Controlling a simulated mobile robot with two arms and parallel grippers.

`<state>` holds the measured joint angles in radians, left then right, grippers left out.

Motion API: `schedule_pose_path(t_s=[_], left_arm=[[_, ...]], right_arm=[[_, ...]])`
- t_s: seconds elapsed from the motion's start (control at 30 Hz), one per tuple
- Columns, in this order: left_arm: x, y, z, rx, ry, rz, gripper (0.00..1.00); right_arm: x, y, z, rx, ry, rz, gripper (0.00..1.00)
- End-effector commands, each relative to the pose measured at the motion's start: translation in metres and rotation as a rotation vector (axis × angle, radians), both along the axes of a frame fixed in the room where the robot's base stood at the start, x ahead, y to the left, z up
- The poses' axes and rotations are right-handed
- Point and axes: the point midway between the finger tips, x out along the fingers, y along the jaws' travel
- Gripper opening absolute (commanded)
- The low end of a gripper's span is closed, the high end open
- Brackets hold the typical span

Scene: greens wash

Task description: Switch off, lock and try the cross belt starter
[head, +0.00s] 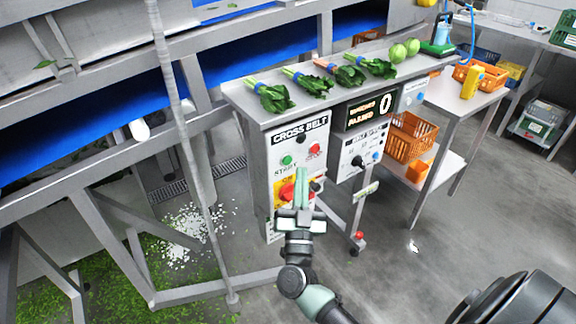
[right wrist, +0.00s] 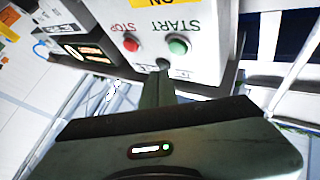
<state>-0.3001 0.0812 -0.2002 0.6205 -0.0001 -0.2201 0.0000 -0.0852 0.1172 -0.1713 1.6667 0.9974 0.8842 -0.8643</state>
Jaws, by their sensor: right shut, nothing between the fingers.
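The CROSS BELT starter box (head: 283,143) is a pale panel on the end of the bench. It has a green START button (head: 287,160), a red STOP button (head: 314,149) and a red rotary switch (head: 287,192) on a yellow plate. My right gripper (head: 302,171) is shut and empty in front of the panel and partly hides the switch, whose setting I cannot read. In the right wrist view the START (right wrist: 178,45) and STOP (right wrist: 130,44) buttons show, with the fingertips close to a small black round fitting (right wrist: 162,64); contact is unclear. My left gripper is out of view. I make out no lock.
Bunches of greens (head: 313,82) lie on the bench top. A second control panel with a counter display (head: 369,108) stands to the right. A stand with a tag (head: 366,190) is close right of my gripper. An orange crate (head: 410,136) sits beyond.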

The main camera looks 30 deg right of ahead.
Motion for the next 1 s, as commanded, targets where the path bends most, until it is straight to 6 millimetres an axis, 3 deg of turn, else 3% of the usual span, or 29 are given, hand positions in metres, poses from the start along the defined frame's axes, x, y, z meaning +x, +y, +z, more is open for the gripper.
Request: schedule_pose_path(t_s=[0.3, 1.0], left_arm=[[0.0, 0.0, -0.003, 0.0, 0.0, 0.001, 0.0], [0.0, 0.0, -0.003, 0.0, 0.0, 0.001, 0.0]], right_arm=[[0.021, 0.002, 0.0, 0.001, 0.001, -0.001, 0.0], [0.022, 0.002, 0.0, 0.0, 0.001, 0.0, 0.0]])
